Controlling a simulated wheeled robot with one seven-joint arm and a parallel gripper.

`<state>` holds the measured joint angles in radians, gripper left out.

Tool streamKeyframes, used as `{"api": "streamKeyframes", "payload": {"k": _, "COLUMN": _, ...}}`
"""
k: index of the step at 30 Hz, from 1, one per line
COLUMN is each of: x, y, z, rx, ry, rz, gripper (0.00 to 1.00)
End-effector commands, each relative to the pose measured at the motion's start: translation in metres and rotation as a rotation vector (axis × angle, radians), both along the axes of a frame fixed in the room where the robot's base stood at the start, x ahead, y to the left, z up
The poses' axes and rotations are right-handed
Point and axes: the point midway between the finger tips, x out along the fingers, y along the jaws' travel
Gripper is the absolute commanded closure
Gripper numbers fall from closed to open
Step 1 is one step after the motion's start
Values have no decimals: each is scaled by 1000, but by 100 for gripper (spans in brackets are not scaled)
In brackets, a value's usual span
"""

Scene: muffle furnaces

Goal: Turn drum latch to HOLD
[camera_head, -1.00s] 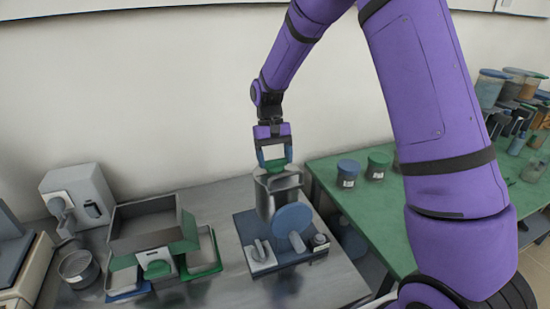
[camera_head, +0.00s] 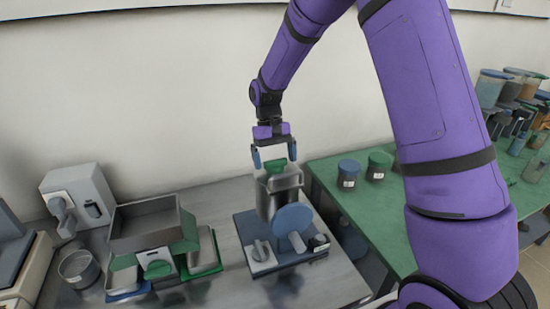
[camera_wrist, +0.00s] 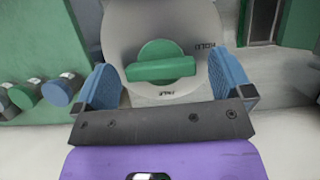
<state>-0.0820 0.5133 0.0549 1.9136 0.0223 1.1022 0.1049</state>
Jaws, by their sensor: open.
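The drum latch is a green knob (camera_wrist: 160,68) with a raised bar, on a pale round face seen in the wrist view. The bar lies nearly crosswise, with the HOLD mark just above and beyond its right end. Another mark, upside down, is below the knob. In the head view the green latch (camera_head: 275,167) sits on top of the grey metal drum (camera_head: 284,187). My gripper (camera_head: 274,156) is open and points down over it. In the wrist view its blue fingers (camera_wrist: 160,76) stand on either side of the knob, apart from the bar.
The drum's blue base carries a blue disc (camera_head: 292,217), a light switch block (camera_head: 262,256) and a dark knob (camera_head: 319,242). A metal box with green parts (camera_head: 145,222) stands to the left. Lidded jars (camera_head: 348,173) stand on the green table to the right.

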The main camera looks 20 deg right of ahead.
Motion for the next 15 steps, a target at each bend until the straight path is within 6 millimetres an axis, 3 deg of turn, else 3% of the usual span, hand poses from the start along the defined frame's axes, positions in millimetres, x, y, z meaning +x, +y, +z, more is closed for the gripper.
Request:
{"api": "streamKeyframes", "payload": {"k": 7, "x": 5, "y": 0, "z": 11, "rx": 0, "ry": -2, "rz": -1, "gripper": 2}}
{"api": "streamKeyframes", "payload": {"k": 15, "x": 24, "y": 0, "z": 56, "rx": 0, "ry": -3, "rz": 0, "gripper": 2}}
